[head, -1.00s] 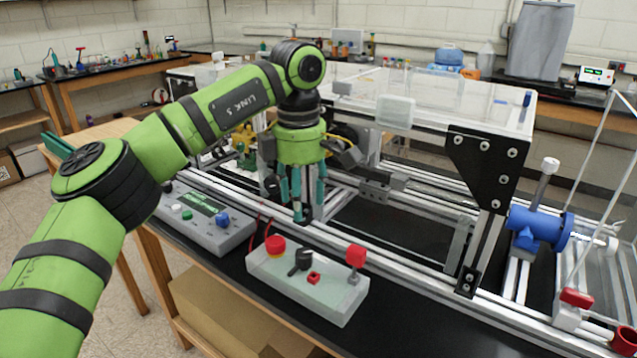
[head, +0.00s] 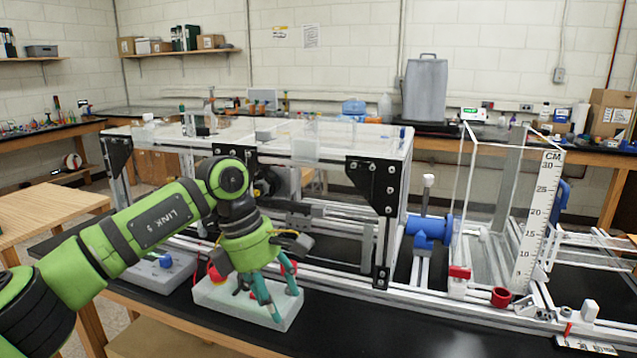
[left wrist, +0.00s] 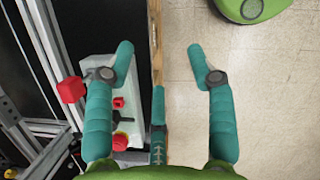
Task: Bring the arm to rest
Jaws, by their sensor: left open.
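My left arm is green with black bands and comes in from the left in the head view. Its gripper (head: 276,297) has teal fingers and hangs pointing down in front of the pale control box (head: 215,298), hiding part of it. In the left wrist view the left gripper (left wrist: 165,68) is open, its fingers wide apart with nothing held between them. Below them show the bench's wooden edge, the floor and the control box (left wrist: 99,72) with red knobs. My right gripper is not in view.
The aluminium extrusion frame (head: 338,262) with black corner plates stands just behind the gripper. A blue valve (head: 428,228) and a clear tank with a scale (head: 541,215) stand to the right. A second control box (head: 160,272) sits to the left.

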